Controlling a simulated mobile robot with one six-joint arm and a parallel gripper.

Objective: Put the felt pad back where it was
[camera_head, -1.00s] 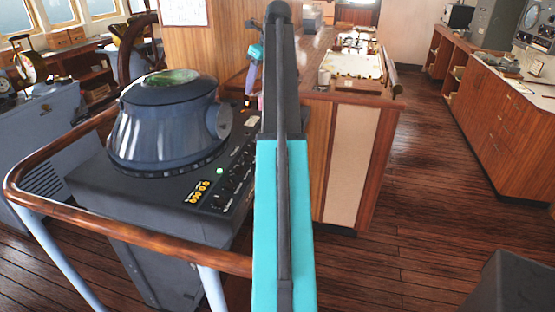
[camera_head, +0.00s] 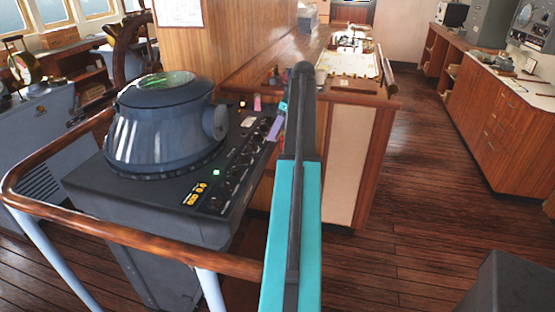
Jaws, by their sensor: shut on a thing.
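My gripper (camera_head: 276,127) shows small and partly hidden behind my teal and dark arm. It hangs just over the right edge of the black control panel beside the blue-grey compass housing. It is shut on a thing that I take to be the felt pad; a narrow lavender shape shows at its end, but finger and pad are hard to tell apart. I cannot tell whether it touches the panel.
The compass housing (camera_head: 160,125) stands on a dark console (camera_head: 150,205) with knobs. A wooden rail (camera_head: 130,236) curves around it. A small pink object (camera_head: 257,103) stands behind the panel. A wooden chart cabinet (camera_head: 345,150) stands behind my arm. Open plank floor lies right.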

